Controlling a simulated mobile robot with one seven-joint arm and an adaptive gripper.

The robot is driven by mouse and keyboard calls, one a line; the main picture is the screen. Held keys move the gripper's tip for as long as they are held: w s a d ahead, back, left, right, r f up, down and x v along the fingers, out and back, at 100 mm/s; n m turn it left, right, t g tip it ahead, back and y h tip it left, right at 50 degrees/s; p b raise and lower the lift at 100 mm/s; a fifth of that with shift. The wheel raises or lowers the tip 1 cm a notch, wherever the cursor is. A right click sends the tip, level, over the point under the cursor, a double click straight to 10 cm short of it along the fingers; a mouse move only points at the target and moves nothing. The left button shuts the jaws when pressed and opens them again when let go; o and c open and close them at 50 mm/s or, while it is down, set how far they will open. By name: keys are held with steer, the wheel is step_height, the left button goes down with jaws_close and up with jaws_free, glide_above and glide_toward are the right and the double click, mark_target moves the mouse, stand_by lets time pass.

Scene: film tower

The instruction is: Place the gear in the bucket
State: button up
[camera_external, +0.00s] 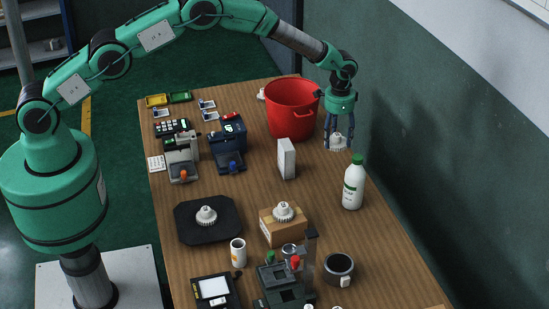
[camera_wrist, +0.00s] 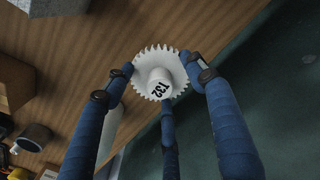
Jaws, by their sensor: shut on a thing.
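A white gear (camera_external: 338,143) is in my gripper (camera_external: 338,138) near the table's right edge, right of the bucket. Whether the gear touches the table is hard to tell. The red bucket (camera_external: 292,110) stands upright at the back right of the table, its open top facing up. Two more white gears are in view, one on a black mat (camera_external: 207,215) and one on a cardboard box (camera_external: 283,211).
A white bottle with a green cap (camera_external: 353,185) and a small white box (camera_external: 286,158) stand in front of the bucket. Devices fill the table's left side. A dark wall (camera_external: 450,150) runs along the right. Another small white piece (camera_external: 261,94) lies left of the bucket.

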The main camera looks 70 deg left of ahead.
mark_target(336, 134)
steer(key=shift+r, duration=0.1)
step_height(336, 134, up, 14)
steer(key=s+a+n+p, duration=0.2)
steer(key=a+n+p, duration=0.1)
steer(key=a+n, duration=0.9)
steer(key=s+a+n+p, duration=0.3)
steer(key=a+n, duration=0.6)
steer(key=a, duration=0.5)
steer(key=f, duration=0.5)
steer(key=shift+w+f, duration=0.15)
steer(key=shift+w, duration=0.05)
steer(key=shift+f, duration=0.1)
step_height(336, 134, down, 14)
steer(key=shift+r, duration=0.2)
